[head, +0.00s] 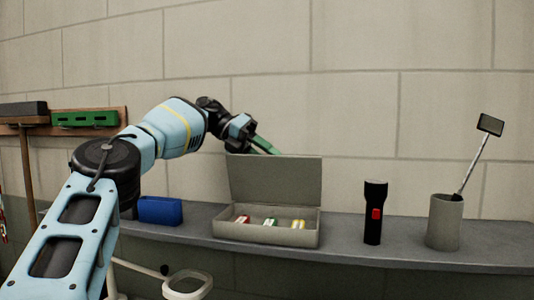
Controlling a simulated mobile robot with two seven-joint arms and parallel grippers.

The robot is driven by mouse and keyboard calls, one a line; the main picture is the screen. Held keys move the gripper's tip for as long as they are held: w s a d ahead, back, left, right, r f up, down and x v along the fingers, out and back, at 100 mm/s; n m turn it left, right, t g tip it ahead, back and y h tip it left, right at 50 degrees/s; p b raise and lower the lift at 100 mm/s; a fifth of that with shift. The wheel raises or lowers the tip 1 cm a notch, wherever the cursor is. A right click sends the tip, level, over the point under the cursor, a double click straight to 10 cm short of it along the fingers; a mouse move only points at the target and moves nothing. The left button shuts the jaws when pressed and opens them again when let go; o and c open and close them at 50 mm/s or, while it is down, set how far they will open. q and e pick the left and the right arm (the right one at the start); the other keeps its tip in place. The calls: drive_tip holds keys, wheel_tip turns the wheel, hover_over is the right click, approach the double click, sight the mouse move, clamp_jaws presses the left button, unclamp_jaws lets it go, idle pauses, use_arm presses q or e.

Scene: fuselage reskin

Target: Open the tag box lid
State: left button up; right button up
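The tag box (266,235) is a grey box on the shelf, with several small tags inside coloured red, green and yellow. Its lid (275,181) stands up at the back, roughly upright, so the box is open. My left arm reaches in from the left to above the lid's upper left corner. My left gripper (266,146) has green fingers that point down and right, at the lid's top edge; their tips are hidden behind the lid. I cannot tell whether they touch it or how far apart they are. My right gripper is out of view.
A blue case (160,210) lies left of the box. A black flashlight (375,212) with a red switch stands to the right, then a grey cup (444,222) holding an inspection mirror (490,125). The shelf (340,243) runs along a block wall. A green tool (84,118) hangs at upper left.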

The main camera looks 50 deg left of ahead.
sight(267, 179)
use_arm(q)
drive_tip(key=shift+o, duration=1)
drive_tip(key=shift+w+a, duration=0.1)
drive_tip(key=shift+w, duration=0.05)
drive_tip(key=r, duration=0.1)
drive_tip(key=s+d+r+b, duration=0.1)
drive_tip(key=r, duration=0.1)
drive_tip(key=shift+d+r, duration=0.2)
drive_tip(key=shift+s+d+b, duration=0.35)
drive_tip(key=shift+s+d, duration=0.05)
drive_tip(key=s+d+r+b, duration=0.1)
drive_tip(key=s+d+b, duration=0.3)
drive_tip(key=s+d, duration=0.5)
drive_tip(key=shift+d+r, duration=0.25)
drive_tip(key=shift+d, duration=0.2)
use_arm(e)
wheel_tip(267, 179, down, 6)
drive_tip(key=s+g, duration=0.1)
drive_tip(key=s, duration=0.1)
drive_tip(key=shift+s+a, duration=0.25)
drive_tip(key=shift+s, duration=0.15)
use_arm(q)
drive_tip(key=shift+w, duration=0.1)
